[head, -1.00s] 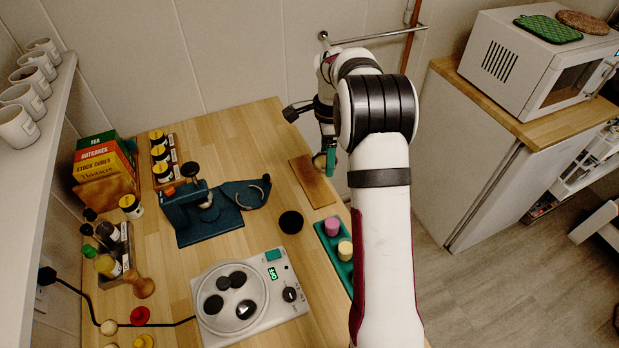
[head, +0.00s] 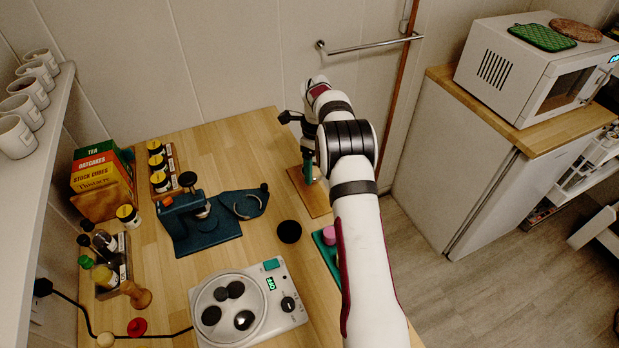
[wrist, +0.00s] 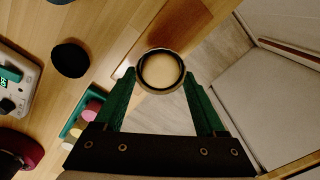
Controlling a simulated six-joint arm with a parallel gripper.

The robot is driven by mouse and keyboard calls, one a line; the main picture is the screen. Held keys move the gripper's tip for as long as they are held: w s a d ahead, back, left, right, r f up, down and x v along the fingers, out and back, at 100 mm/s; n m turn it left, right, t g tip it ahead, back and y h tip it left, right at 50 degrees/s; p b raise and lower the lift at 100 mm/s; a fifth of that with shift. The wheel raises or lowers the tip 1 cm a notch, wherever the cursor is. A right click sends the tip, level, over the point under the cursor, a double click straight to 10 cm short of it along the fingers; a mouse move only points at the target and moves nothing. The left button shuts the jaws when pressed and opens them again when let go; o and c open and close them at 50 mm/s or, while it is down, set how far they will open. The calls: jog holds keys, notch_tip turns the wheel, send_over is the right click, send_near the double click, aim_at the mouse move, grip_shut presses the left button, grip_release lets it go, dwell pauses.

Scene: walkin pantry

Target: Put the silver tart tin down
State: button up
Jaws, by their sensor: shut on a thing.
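The silver tart tin (wrist: 161,70) shows in the wrist view as a round tin with a dark ring inside its rim and a pale middle. My gripper (wrist: 160,77) is shut on it, with one green finger at each side. In the head view my gripper (head: 309,168) is at the far right part of the worktop, over or beside a brown wooden board (head: 314,201). The tin cannot be made out there. I cannot tell whether the tin touches the board (wrist: 160,20).
A black round piece (head: 289,232) lies left of the board. A teal tray (head: 327,256) with a pink piece (head: 334,239) lies nearer me, partly behind my arm. The worktop ends just right of the board.

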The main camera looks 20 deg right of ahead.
jog(key=shift+w+a+f, duration=0.55)
jog(key=shift+w+f, duration=0.05)
jog(key=shift+f, duration=1.9)
jog(key=shift+f, duration=0.1)
jog(key=o, duration=1.3)
